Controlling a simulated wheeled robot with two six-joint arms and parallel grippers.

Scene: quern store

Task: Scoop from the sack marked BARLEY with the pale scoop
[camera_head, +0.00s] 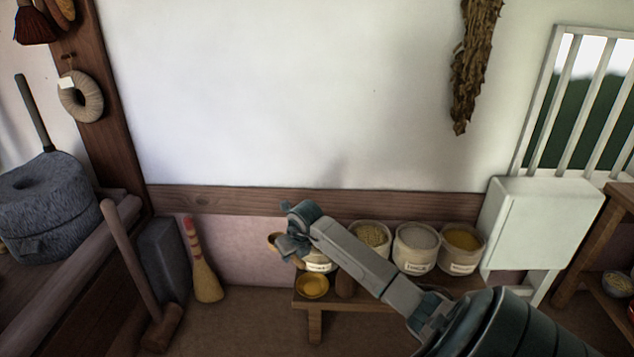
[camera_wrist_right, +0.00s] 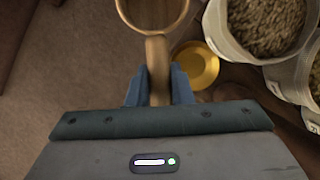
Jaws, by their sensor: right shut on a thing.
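My right gripper (camera_head: 290,245) is shut on the handle of a pale wooden scoop (camera_head: 273,241), at the left end of a row of sacks. In the right wrist view the scoop (camera_wrist_right: 157,50) sits between the fingers (camera_wrist_right: 158,88); the visible part of its bowl, cut off by the top edge, shows no grain. The leftmost sack (camera_head: 320,267) is mostly hidden by my gripper and arm. A sack of pale grain (camera_wrist_right: 264,22) is right of the scoop in the wrist view. I cannot read BARLEY on any label. My left gripper is not in view.
The sacks stand on a low wooden bench (camera_head: 315,309): one of grain (camera_head: 369,234), one of whitish fill (camera_head: 416,239), one of yellow fill (camera_head: 463,239). A yellow dish (camera_head: 313,286) is at the front left. A brush (camera_head: 207,279) and mallet (camera_head: 162,327) stand further left.

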